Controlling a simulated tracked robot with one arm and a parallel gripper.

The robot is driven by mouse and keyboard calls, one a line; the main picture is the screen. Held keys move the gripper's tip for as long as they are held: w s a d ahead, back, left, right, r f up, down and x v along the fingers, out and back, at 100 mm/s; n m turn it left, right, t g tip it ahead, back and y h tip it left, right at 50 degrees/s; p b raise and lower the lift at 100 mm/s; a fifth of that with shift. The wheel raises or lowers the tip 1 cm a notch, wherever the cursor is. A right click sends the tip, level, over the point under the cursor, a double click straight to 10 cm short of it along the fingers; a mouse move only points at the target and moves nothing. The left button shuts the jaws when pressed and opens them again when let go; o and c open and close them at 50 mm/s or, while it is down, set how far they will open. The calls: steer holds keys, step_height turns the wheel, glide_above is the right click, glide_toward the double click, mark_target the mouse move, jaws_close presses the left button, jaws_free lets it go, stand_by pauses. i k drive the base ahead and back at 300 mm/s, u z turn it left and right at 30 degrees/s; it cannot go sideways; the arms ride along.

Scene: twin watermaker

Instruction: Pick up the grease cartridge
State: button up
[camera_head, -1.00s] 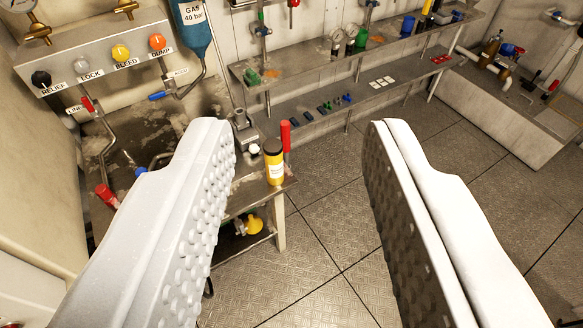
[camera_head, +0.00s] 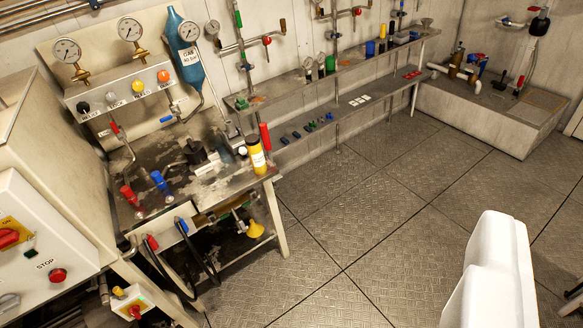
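A yellow cylinder with a black cap and a white label, which I take for the grease cartridge (camera_head: 257,156), stands upright at the front right corner of the metal bench (camera_head: 215,190). A red upright thing (camera_head: 265,137) stands close behind it. Only one white finger of my gripper (camera_head: 497,270) shows, low at the right over the floor. The other finger is out of the picture. Nothing is against the visible finger, so the gripper is open and empty. It is well to the right of the cartridge and apart from it.
Red and blue valve handles (camera_head: 160,181) and a dark fitting (camera_head: 195,151) sit on the bench left of the cartridge. A long shelf (camera_head: 350,72) with bottles and small parts runs along the back wall. A control box (camera_head: 40,250) stands left. The floor at right is open.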

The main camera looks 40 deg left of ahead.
mark_target(253, 141)
steer(key=z, duration=0.25)
steer(key=k, duration=0.4)
steer(key=z, duration=0.45)
steer(key=i, duration=1.2)
steer(key=u, duration=0.85)
steer(key=i, duration=1.3)
steer(key=u, duration=0.7)
steer(key=i, duration=0.35)
steer(key=u, duration=0.3)
